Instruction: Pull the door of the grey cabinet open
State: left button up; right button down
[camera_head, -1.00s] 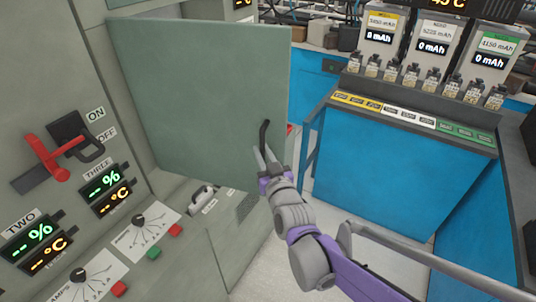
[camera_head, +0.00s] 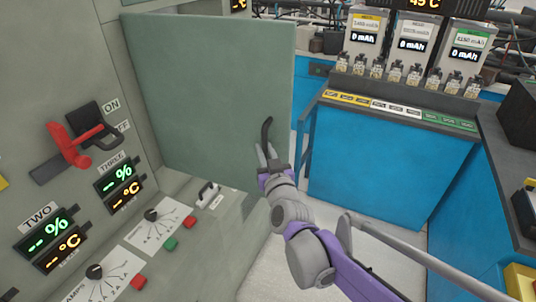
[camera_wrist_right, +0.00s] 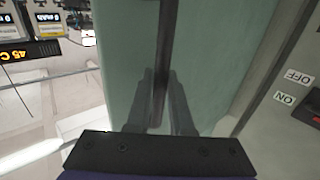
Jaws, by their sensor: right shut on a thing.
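The grey-green cabinet door (camera_head: 205,90) hangs at the upper middle of the head view. Its dark handle (camera_head: 267,135) sticks up near its right edge. My right gripper (camera_head: 267,158) is shut on the handle's lower part. In the right wrist view the door (camera_wrist_right: 125,60) fills the middle, and the dark handle bar (camera_wrist_right: 162,70) runs down between the two fingers of my right gripper (camera_wrist_right: 163,85). The door's face looks flat and is partly covered by the fingers. The cabinet's interior is hidden behind the door. My left gripper is not seen.
The grey panel at left carries a red lever (camera_head: 80,150), lit displays (camera_head: 47,235) and dials. A blue counter (camera_head: 365,165) with several small batteries stands at right. Pale floor (camera_head: 275,265) shows between them. A metal rail (camera_head: 405,252) crosses the lower right.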

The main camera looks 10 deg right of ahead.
jog(key=shift+a, duration=0.15)
dwell(0.3)
jog(key=c, duration=1.3)
grip_release()
jog(key=o, duration=0.5)
jog(key=shift+s, duration=0.15)
jog(key=s, duration=1)
jog(key=shift+s+b, duration=0.25)
jog(key=shift+b, duration=0.2)
